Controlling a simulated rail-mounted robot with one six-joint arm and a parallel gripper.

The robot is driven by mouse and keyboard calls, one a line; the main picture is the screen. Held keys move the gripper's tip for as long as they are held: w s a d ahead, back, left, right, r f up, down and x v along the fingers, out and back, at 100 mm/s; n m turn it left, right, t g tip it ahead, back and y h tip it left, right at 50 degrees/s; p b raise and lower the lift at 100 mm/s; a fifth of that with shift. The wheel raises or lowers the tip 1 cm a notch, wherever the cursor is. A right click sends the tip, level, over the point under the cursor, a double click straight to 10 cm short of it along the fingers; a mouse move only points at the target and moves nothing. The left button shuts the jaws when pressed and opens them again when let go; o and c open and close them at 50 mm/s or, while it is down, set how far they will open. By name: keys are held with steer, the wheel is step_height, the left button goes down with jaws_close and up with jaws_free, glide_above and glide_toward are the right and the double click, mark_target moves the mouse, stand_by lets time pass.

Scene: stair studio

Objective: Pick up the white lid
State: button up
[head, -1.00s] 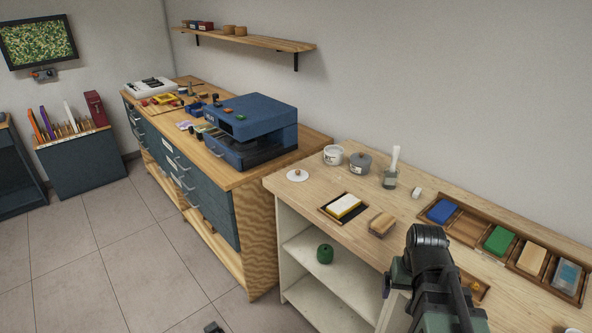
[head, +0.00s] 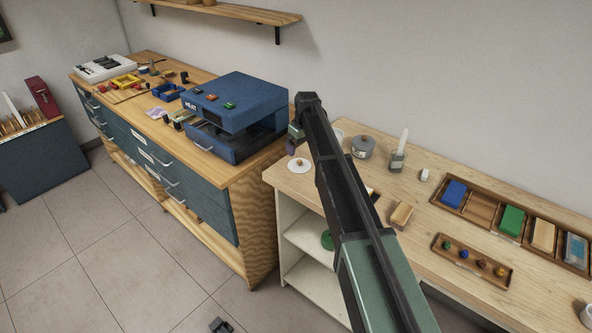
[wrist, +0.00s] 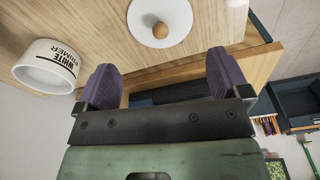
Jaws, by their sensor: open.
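The white lid (head: 300,166) is a flat round disc with a small wooden knob. It lies flat near the left end of the pale wooden bench in the head view. In the wrist view the lid (wrist: 145,30) lies past the fingertips, partly cut off by the top edge. My gripper (wrist: 163,76) is open and empty, its two purple finger pads apart. In the head view my gripper (head: 293,140) is just behind and above the lid, partly hidden by my arm.
A white pot marked WHITE PRIMER (wrist: 45,68) stands beside my gripper; my arm mostly hides it in the head view. A grey lidded pot (head: 363,147) and a jar (head: 398,158) stand further right. A blue press (head: 238,110) is on the adjoining cabinet.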

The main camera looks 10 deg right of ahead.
mark_target(300, 161)
steer(key=f+b, duration=0.4)
steer(key=f, duration=0.1)
steer(key=f+b, duration=0.2)
steer(key=f, duration=0.1)
steer(key=shift+w+a+f+b, duration=0.1)
steer(key=shift+w+a+b, duration=0.2)
steer(key=shift+w, duration=0.1)
steer(key=shift+r, duration=0.25)
steer(key=shift+s+r, duration=0.1)
steer(key=shift+s, duration=0.05)
jaws_close()
